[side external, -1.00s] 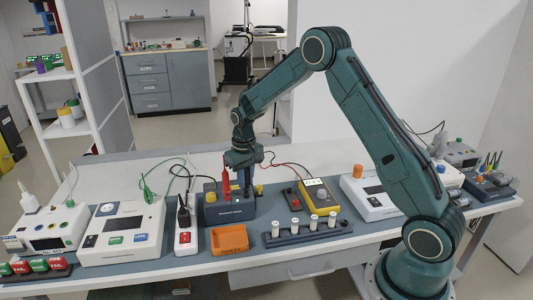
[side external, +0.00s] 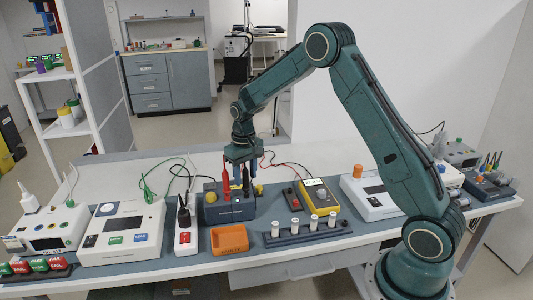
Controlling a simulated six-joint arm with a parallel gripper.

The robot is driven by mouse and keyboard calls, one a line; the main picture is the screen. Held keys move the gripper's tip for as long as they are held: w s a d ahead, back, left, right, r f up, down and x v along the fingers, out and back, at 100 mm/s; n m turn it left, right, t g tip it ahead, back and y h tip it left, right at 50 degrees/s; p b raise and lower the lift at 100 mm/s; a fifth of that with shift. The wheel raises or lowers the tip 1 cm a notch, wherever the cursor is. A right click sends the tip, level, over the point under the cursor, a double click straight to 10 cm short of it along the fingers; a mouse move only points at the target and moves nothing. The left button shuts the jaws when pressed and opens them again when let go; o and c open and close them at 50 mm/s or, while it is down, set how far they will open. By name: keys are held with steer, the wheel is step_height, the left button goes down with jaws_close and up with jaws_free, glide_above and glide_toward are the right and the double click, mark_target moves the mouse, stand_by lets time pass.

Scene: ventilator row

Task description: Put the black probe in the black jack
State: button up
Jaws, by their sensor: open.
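The black probe (side external: 246,181) stands upright at the right part of the blue box (side external: 231,211), its lower end at the box top. Whether it is seated in the black jack cannot be told; the jack itself is hidden at this size. The red probe (side external: 226,178) stands upright to its left in the same box. My gripper (side external: 240,168) is open, just above the box and close to the black probe's upper part, with no clear grip on it.
A yellow multimeter (side external: 320,196) with red and black leads lies right of the box. An orange tray (side external: 229,240) and a rack with several white-topped vials (side external: 307,231) are in front. A white power strip (side external: 186,232) stands left. Bare grey table shows between them.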

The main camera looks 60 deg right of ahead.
step_height(320, 180, up, 11)
steer(key=shift+r, duration=0.55)
steer(key=shift+r, duration=0.1)
steer(key=s+a+r+n+t, duration=0.1)
steer(key=s+a+r, duration=0.35)
steer(key=s, duration=0.25)
steer(key=s+a+r+n+t, duration=0.1)
steer(key=s+a+r+t, duration=0.15)
steer(key=s+r, duration=0.45)
steer(key=s+a+f+t, duration=0.1)
steer(key=s+a, duration=0.1)
steer(key=s, duration=0.6)
steer(key=s+a+f+n+t, duration=0.1)
steer(key=s+a+f, duration=0.1)
steer(key=s, duration=0.7)
steer(key=shift+a, duration=0.25)
